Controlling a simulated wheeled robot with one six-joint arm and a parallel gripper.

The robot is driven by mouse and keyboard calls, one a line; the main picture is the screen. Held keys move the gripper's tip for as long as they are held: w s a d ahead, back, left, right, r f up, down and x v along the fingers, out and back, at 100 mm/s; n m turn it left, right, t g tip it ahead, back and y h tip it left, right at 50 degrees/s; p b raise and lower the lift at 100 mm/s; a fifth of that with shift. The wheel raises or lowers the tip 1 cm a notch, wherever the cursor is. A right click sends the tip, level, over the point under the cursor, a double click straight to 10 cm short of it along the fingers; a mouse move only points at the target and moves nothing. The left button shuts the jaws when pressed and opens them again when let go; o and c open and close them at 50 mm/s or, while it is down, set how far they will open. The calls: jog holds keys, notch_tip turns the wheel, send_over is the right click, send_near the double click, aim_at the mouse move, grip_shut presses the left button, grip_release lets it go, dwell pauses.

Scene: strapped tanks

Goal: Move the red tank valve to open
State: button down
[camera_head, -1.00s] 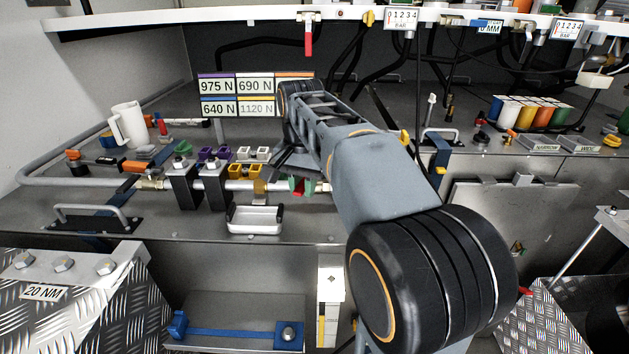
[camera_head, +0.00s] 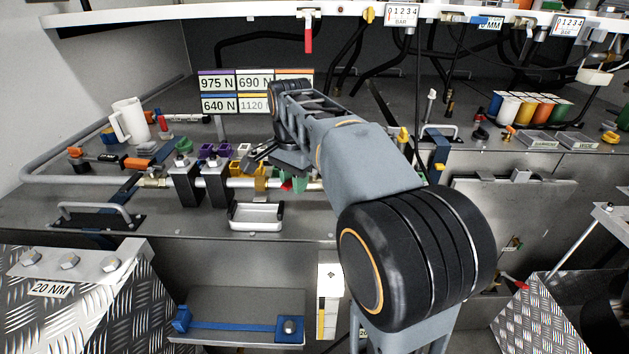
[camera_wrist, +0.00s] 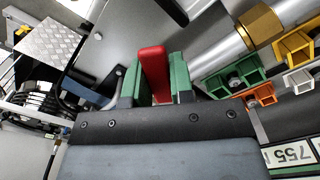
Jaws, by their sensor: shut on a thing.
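The red valve handle (camera_wrist: 154,74) stands between the green-faced fingers of my gripper (camera_wrist: 153,82) in the wrist view. My gripper is shut on it. In the head view, a small red patch of the handle (camera_head: 285,185) shows beside the metal pipe (camera_head: 238,183), just right of a brass fitting (camera_head: 261,184). My arm and gripper hide most of the valve there. The valve's body is hidden, and I cannot tell its exact setting.
A white jug (camera_head: 130,121) stands at the back left. Another red lever (camera_head: 309,39) hangs from the shelf above. Force labels (camera_head: 218,85) stand behind my arm.

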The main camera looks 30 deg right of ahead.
jog(key=shift+w+a+r+m+p, duration=0.15)
jog(key=shift+w+m+p, duration=0.35)
jog(key=shift+m, duration=0.2)
jog(key=shift+w+a+m+p, duration=0.15)
jog(key=shift+w+m+p, duration=0.35)
jog(key=shift+m, duration=0.6)
jog(key=shift+w+m+p, duration=1.05)
jog(key=shift+w+m, duration=0.1)
jog(key=shift+m, duration=0.65)
